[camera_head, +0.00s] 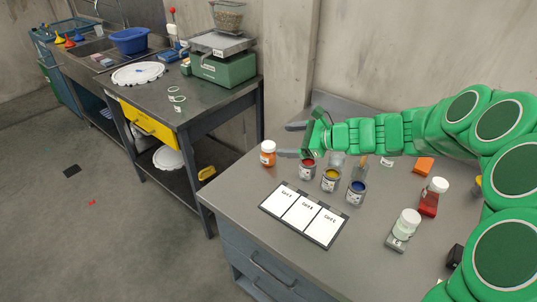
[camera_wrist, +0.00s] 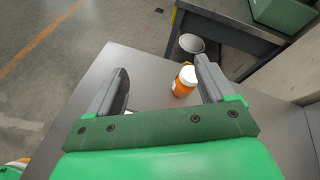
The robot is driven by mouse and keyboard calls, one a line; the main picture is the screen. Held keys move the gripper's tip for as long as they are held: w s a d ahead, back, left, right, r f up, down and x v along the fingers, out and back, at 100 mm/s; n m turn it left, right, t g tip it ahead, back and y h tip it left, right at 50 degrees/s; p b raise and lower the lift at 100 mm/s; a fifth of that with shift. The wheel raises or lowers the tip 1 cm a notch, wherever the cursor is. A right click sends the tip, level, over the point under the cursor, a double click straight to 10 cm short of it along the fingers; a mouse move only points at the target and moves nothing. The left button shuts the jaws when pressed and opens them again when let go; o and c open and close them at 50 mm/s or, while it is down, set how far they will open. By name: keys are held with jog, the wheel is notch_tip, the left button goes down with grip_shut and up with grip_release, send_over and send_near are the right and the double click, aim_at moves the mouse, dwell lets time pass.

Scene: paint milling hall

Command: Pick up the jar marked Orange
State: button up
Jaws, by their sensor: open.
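The orange jar (camera_head: 267,155) with a white lid stands upright near the left side of the grey table. It also shows in the wrist view (camera_wrist: 182,87), between the two fingers in the picture and closer to the right one. Its label is too small to read. My gripper (camera_head: 287,140) is open and empty, its fingers pointing left toward the jar in the head view. In the wrist view my gripper (camera_wrist: 161,66) shows both fingers wide apart. I cannot tell how far above the table they are.
Open paint cans, red (camera_head: 308,168), yellow (camera_head: 330,179) and blue (camera_head: 356,191), stand close to the jar. A card board (camera_head: 303,215) lies in front. A gap separates the bench (camera_head: 190,107) at left.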

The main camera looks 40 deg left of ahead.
aim_at(265, 146)
jog(key=w+a+f+m+t, duration=0.1)
jog(key=w+a+f+m, duration=0.1)
jog(key=f, duration=0.2)
jog(key=w+a+f+m, duration=0.2)
jog(key=w+f, duration=0.1)
jog(key=w+a+f+m+t, duration=0.1)
jog(key=w+a+f+m, duration=0.1)
jog(key=a+f, duration=0.1)
jog(key=shift+w+a+f+t+y, duration=0.15)
jog(key=shift+f+t+y, duration=0.15)
jog(key=shift+f, duration=0.55)
jog(key=shift+x, duration=1.2)
jog(key=shift+s+x, duration=0.2)
jog(key=shift+x, duration=0.75)
jog(key=shift+s+x, duration=0.2)
jog(key=shift+x, duration=0.75)
jog(key=shift+a+f, duration=0.1)
jog(key=shift+a, duration=0.65)
jog(key=c, duration=1.1)
